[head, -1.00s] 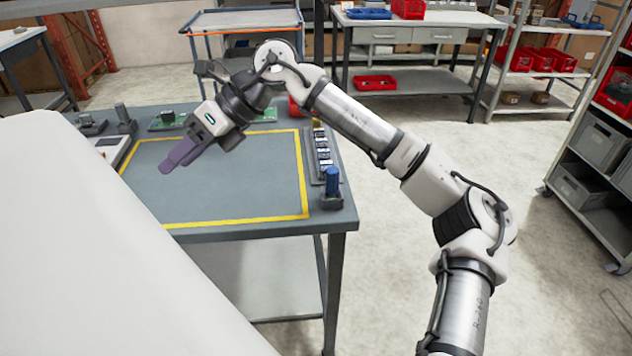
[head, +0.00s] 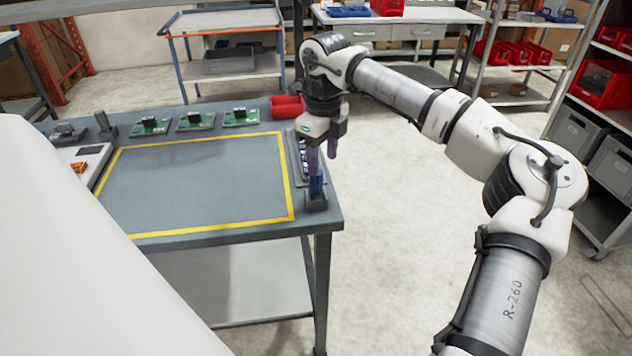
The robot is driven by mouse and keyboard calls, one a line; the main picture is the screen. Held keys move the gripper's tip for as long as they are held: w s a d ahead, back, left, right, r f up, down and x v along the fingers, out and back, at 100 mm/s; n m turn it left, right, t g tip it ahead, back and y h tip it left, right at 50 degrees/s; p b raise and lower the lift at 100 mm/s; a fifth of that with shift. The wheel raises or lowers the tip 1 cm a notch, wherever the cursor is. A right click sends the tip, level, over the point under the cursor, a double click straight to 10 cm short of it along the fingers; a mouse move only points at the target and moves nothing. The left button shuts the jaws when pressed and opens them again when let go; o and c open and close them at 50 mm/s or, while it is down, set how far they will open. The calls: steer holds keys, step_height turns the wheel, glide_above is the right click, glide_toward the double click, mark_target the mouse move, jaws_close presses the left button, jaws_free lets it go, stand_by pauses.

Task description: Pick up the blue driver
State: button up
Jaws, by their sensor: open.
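The blue driver (head: 316,186) stands upright in a dark holder (head: 316,203) at the right front corner of the grey workbench (head: 230,228). My gripper (head: 322,160) points down just above the driver, with its purple fingers apart. One finger overlaps the driver's top in this view. I cannot tell whether the fingers touch it or are around it. Nothing shows held between them.
A dispenser strip (head: 299,158) runs along the bench's right edge behind the driver, partly hidden by my gripper. Several green circuit boards (head: 195,122) and a red bin (head: 287,106) line the back. The yellow-outlined area (head: 190,180) is clear.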

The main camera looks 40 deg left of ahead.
steer(key=f, duration=0.1)
steer(key=f+p, duration=0.1)
steer(key=f, duration=0.1)
steer(key=s+a+f+p, duration=0.1)
steer(key=f, duration=0.1)
steer(key=shift+f, duration=0.15)
steer(key=shift+w+f, duration=0.1)
steer(key=shift+f, duration=0.15)
steer(key=c, duration=1.1)
steer(key=shift+r, duration=0.1)
step_height(320, 180, up, 20)
steer(key=b, duration=0.3)
